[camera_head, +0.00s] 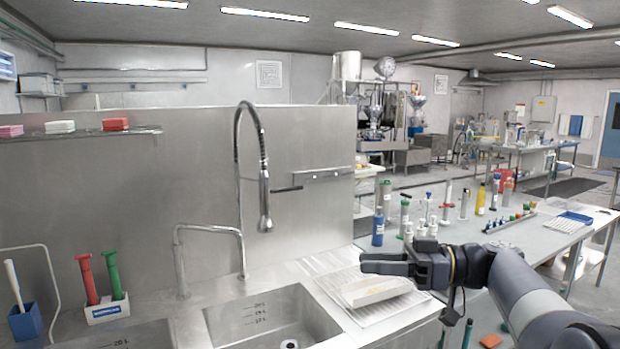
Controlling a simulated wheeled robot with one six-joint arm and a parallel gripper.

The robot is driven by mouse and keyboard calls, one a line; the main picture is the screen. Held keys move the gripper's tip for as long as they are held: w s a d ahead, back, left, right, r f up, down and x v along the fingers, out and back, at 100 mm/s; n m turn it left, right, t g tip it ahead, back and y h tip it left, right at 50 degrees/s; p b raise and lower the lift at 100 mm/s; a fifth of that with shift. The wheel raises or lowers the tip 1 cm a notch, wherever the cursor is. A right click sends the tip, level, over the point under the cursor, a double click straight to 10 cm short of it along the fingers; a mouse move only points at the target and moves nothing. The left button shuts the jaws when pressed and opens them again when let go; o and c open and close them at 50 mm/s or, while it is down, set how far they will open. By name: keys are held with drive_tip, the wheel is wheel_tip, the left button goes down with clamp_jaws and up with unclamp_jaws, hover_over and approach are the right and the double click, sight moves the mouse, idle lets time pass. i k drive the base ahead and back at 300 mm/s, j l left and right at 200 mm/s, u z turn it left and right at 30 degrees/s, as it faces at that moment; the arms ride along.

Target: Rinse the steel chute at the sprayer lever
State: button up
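A pale, trough-like piece, probably the steel chute (380,291), lies on the ribbed white drain mat (335,290) right of the sink. My gripper (368,262) points left just above and behind it. I cannot tell whether the fingers touch the piece or how far apart they are. The sprayer (265,212) hangs from a tall arched spring hose over the counter, behind the sink. A thin dark lever (287,189) sticks out beside it, near a steel wall bracket (324,174).
The sink basin (262,325) is empty. A lower faucet (243,252) stands behind it. Red and green brushes stand in a white holder (107,311) at left, beside a blue cup (25,322). Several bottles, including a blue one (378,228), crowd the table behind my arm.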

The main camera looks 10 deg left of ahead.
sight(279, 190)
drive_tip(key=i+l, duration=0.15)
drive_tip(key=i, duration=0.35)
drive_tip(key=i+l+u, duration=0.15)
drive_tip(key=i, duration=0.35)
drive_tip(key=i+l, duration=0.2)
drive_tip(key=i, duration=0.35)
drive_tip(key=i+l+u, duration=0.15)
drive_tip(key=i, duration=0.35)
drive_tip(key=l+u, duration=0.1)
drive_tip(key=u, duration=0.75)
drive_tip(key=i+l, duration=0.05)
